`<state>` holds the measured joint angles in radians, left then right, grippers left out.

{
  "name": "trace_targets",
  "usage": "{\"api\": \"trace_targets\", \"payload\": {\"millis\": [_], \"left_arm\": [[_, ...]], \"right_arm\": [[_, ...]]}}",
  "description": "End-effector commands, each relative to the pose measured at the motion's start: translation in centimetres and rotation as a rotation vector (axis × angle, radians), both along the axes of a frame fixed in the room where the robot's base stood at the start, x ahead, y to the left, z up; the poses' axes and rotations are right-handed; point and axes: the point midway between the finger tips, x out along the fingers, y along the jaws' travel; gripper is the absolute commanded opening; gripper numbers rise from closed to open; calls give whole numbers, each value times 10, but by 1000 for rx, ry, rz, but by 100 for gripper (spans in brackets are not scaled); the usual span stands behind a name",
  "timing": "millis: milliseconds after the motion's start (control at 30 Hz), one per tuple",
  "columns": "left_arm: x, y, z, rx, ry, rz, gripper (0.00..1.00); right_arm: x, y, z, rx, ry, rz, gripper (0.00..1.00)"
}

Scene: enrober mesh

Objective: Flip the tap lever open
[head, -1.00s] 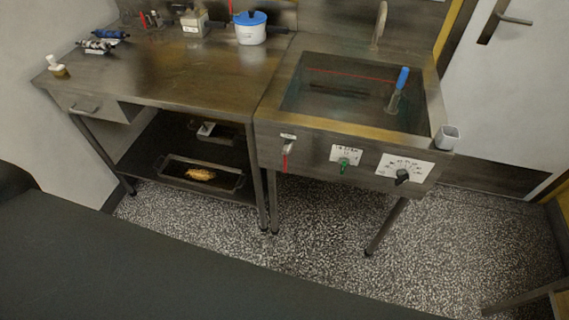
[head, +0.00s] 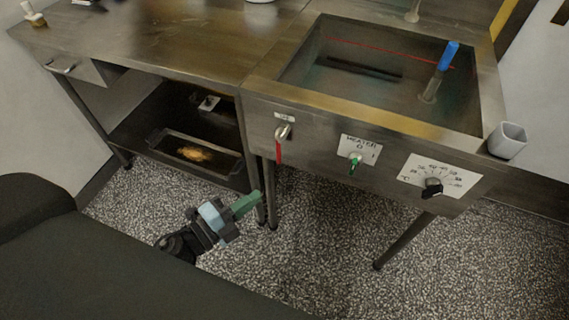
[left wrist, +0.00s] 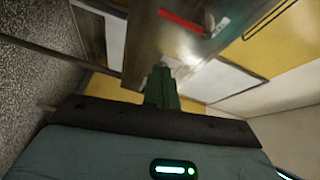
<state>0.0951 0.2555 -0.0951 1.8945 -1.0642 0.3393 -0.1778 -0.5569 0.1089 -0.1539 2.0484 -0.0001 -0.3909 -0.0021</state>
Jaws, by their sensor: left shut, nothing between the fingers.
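The tap (head: 283,131) sits on the left part of the sink unit's front panel, under a small white label. Its red lever (head: 278,151) hangs straight down. My left gripper (head: 257,195) is below and slightly left of the lever, apart from it, with its green fingers shut and empty. In the left wrist view the shut green fingers (left wrist: 161,70) point up toward the panel, and the red lever (left wrist: 182,21) shows beyond them near the top. My right gripper is in neither view.
A green heater knob (head: 355,162) and a black dial (head: 432,187) are right of the tap on the same panel. The basin holds a blue-handled tool (head: 447,56). A grey cup (head: 507,141) is at the right corner. A tray (head: 163,145) lies on the shelf at left.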

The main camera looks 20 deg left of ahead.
Motion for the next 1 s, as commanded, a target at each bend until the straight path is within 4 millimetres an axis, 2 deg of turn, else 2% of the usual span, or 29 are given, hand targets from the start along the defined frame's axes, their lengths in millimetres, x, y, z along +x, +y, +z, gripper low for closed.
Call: {"api": "trace_targets", "payload": {"millis": [33,200,667,833,1000], "left_arm": [[5,-2,-3,41,-29,-24,0],[15,-6,0,121,-87,-72,0],[19,-9,2,129,-95,-77,0],[35,-19,3,127,-97,-78,0],[62,-36,4,127,-96,-77,0]], "right_arm": [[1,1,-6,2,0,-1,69],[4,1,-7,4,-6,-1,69],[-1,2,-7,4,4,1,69],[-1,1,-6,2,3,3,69],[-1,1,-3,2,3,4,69]]}}
